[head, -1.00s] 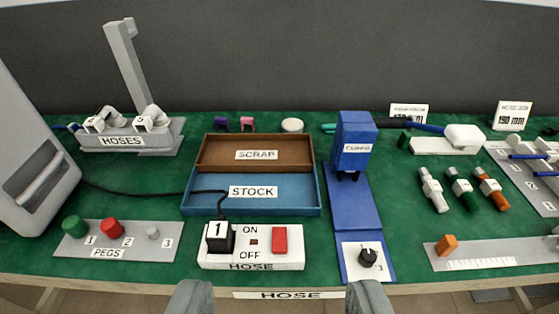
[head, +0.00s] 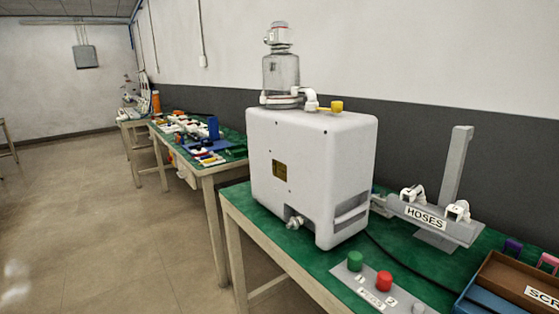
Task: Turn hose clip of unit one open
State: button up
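A white box-shaped pump unit (head: 308,172) stands at the left end of the near green-topped table. A clear canister (head: 281,74) with a white and reddish cap stands on top of it. Beside the canister a white elbow fitting (head: 311,97) ends near a small yellow part (head: 337,106), at the unit's top right. I cannot tell whether this yellow part is the hose clip, or how it is turned. No unit number is readable on the box. A metal fitting (head: 295,222) sticks out low on its front.
A grey stand labelled HOSES (head: 425,217) holds white elbows right of the unit. A pegs plate (head: 380,284) lies in front, and the brown scrap tray (head: 510,278) is at far right. Another cluttered table (head: 225,165) stands behind left. Floor (head: 110,220) at left is open.

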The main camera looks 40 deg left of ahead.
aim_at(337, 107)
jog(key=u, duration=0.95)
